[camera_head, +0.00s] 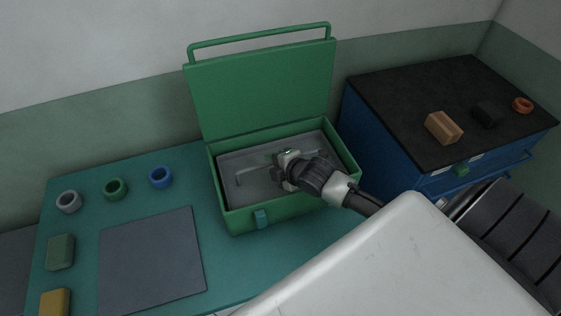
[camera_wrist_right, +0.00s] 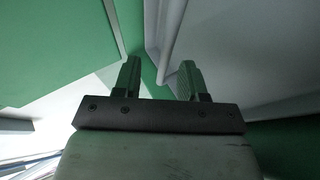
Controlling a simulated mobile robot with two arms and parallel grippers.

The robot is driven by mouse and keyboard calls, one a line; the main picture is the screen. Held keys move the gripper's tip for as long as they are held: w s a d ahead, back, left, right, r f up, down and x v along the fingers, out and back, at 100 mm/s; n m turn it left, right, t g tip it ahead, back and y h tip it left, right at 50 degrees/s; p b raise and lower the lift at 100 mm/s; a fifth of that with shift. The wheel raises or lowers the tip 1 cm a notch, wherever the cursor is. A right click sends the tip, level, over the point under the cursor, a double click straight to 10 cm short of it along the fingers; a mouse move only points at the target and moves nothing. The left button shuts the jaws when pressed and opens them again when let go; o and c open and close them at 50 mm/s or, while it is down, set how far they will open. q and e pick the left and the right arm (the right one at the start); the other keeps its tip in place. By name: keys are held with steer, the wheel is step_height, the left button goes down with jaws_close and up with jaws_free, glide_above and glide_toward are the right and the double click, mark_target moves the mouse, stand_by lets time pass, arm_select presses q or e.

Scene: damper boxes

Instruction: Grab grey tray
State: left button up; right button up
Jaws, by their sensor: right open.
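The grey tray (camera_head: 262,187) sits inside the open green box (camera_head: 285,212) on the teal table. A thin handle (camera_head: 239,177) shows at the tray's left side. My right gripper (camera_head: 279,167) is over the tray inside the box, near its right half, and hides part of it. My left gripper is not in view.
The box lid (camera_head: 262,90) stands open behind. On the table (camera_head: 75,215) are a grey mat (camera_head: 150,255), several rings and two blocks (camera_head: 60,252). A blue cabinet (camera_head: 385,140) with a black top holds a tan block (camera_head: 443,128), a dark block and an orange ring.

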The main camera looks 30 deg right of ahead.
mark_target(266, 165)
steer(key=shift+f+p+x, duration=0.25)
steer(key=shift+p+x, duration=0.35)
steer(key=shift+x, duration=2.4)
steer(key=shift+s+a, duration=0.15)
steer(key=shift+a, duration=0.05)
steer(key=shift+c, duration=0.2)
steer(key=shift+r, duration=0.1)
jaws_close()
